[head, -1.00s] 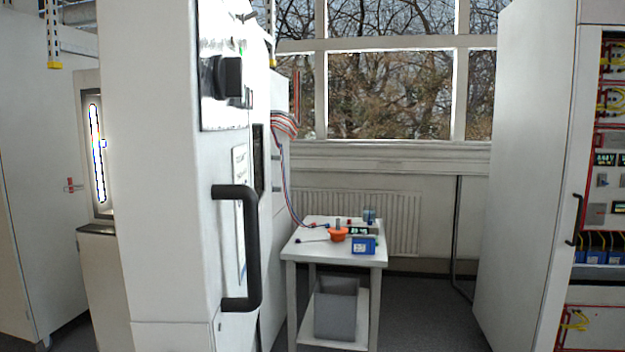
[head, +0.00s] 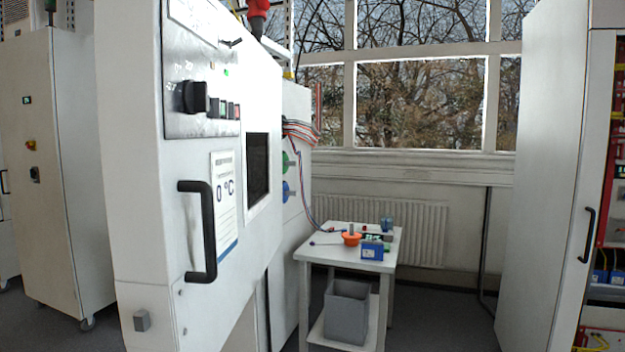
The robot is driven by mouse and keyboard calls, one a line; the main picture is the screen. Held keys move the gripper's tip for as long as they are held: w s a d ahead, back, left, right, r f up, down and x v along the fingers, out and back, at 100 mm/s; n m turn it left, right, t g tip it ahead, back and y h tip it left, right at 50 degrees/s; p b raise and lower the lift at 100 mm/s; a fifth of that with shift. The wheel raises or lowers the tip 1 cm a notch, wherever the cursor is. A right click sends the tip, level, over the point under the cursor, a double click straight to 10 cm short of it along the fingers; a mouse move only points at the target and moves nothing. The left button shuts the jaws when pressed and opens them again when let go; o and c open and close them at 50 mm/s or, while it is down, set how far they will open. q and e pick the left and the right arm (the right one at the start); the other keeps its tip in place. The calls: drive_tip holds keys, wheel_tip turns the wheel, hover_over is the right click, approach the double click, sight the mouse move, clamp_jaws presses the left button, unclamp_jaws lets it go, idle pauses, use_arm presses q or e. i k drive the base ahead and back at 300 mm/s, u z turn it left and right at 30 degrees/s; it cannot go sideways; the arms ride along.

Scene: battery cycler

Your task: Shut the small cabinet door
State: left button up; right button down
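A white cabinet (head: 130,200) stands close on the left, with a black bar handle (head: 211,232) on its front. Its front also bears a dark window (head: 257,168) and a control panel with a black knob (head: 195,97). On the right, a tall white cabinet (head: 545,150) has a black handle (head: 588,235) on its narrow front strip, beside red-edged shelves of equipment. I cannot tell which of these holds the small door, or whether a door stands ajar. Neither of my grippers is in view.
A small white table (head: 345,258) holds an orange bowl (head: 351,239) and a blue box (head: 372,250). A grey bin (head: 347,310) stands on its lower shelf. Another white cabinet (head: 60,170) on wheels stands far left. Floor is free between the table and right cabinet.

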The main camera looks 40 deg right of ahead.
sight(173, 294)
drive_tip(key=z, duration=1.15)
drive_tip(key=i, duration=1)
drive_tip(key=u, duration=2.25)
drive_tip(key=k, duration=1.35)
drive_tip(key=z, duration=2.1)
